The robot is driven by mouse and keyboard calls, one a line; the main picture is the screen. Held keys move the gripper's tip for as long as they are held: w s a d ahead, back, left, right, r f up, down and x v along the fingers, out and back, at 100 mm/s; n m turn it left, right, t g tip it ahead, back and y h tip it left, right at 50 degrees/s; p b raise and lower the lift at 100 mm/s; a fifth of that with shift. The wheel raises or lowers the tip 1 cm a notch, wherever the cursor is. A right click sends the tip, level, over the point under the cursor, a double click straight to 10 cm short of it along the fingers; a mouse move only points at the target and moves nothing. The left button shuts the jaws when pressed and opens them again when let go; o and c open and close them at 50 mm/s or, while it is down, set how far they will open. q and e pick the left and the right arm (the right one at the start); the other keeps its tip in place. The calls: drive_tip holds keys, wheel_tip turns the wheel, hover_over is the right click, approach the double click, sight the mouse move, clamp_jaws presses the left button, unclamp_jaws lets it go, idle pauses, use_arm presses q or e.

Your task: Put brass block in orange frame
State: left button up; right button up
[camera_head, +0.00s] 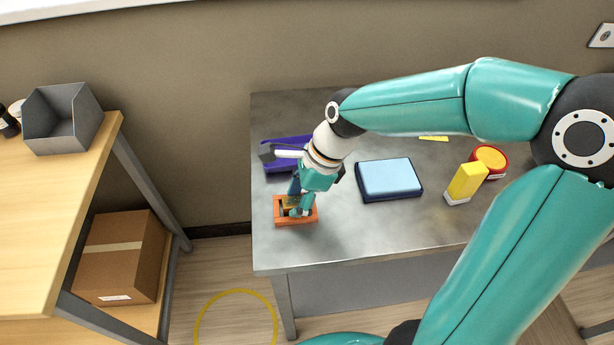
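The orange frame (309,218) lies at the left end of the grey metal table. My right gripper (297,206) points down right over it, with its fingertips at or inside the frame's opening. A small patch of the brass block (289,201) shows between the fingers; the rest is hidden by the gripper. I cannot tell whether the fingers are closed on the block, or whether it rests on the frame's bottom. My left gripper is not in view.
A purple tray (277,163) sits just behind the frame. A blue case (390,179), a yellow block (466,182) and a red round container (489,158) stand further right. A wooden shelf with a grey bin (62,122) and a cardboard box (118,255) is at left.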

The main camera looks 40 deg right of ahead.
drive_tip(key=p+v, duration=0.1)
drive_tip(key=v, duration=1.1)
drive_tip(key=shift+r, duration=0.35)
